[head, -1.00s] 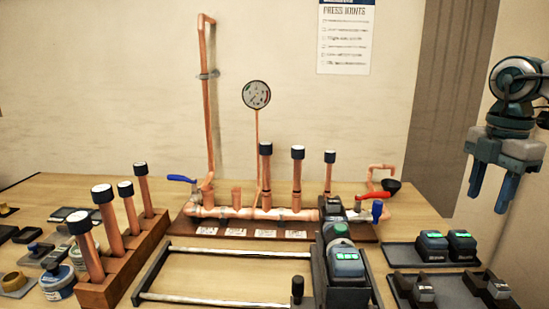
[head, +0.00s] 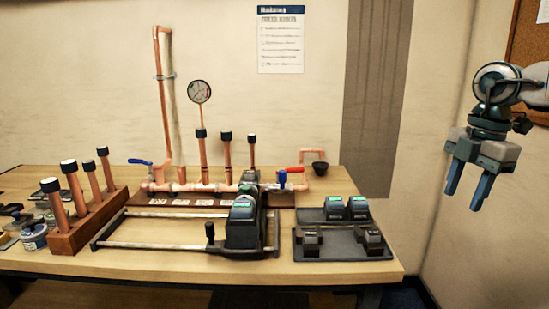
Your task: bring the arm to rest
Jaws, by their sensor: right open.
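My right gripper (head: 464,187) hangs at the right of the head view with its two blue fingers pointing down and apart. It is open and empty, in the air to the right of the table (head: 370,268). It touches nothing. My left gripper is not in view. The copper manifold (head: 205,187) stands on its dark base at the back of the table, with a round gauge, a blue lever, a red lever and several black-capped upright pipes. A black press tool (head: 241,225) with a green-lit battery sits on the rail frame in front of it.
A wooden block (head: 98,222) holds several capped copper pipes at left. Grey trays (head: 318,273) at right hold batteries and dark tool pieces. Small tins (head: 34,237) and fittings lie at the far left. The floor and air right of the table are clear.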

